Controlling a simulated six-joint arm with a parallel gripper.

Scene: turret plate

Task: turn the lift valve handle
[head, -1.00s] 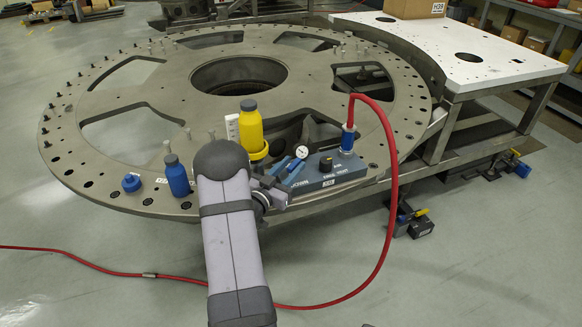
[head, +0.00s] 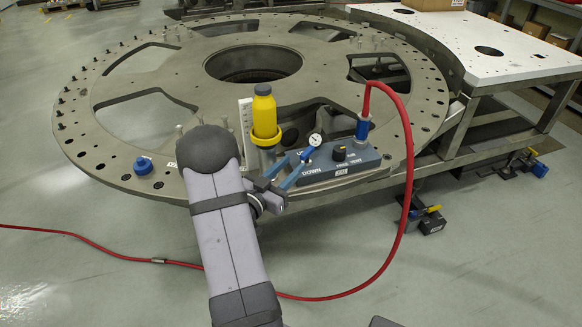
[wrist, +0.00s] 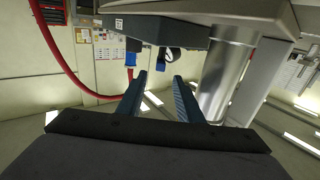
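The blue valve block (head: 340,164) sits on the near rim of the turret plate, with UP and DOWN lettering, a round gauge (head: 315,139) and a black knob (head: 339,152). A short blue piece (head: 308,153) beside the gauge looks like the lift valve handle, but it is small and partly behind my fingers. My gripper (head: 293,169) is at the block's left end, near that piece. In the wrist view its blue fingers (wrist: 160,78) are apart with nothing between them. A dark piece (wrist: 168,53) shows past the fingertips; I cannot tell whether they touch it.
A red hose (head: 405,150) rises from the block and loops down on the right. A yellow bottle (head: 264,112) stands left of the block. A metal cylinder (wrist: 228,80) is close to the right finger in the wrist view. A blue cap (head: 143,166) lies on the plate.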

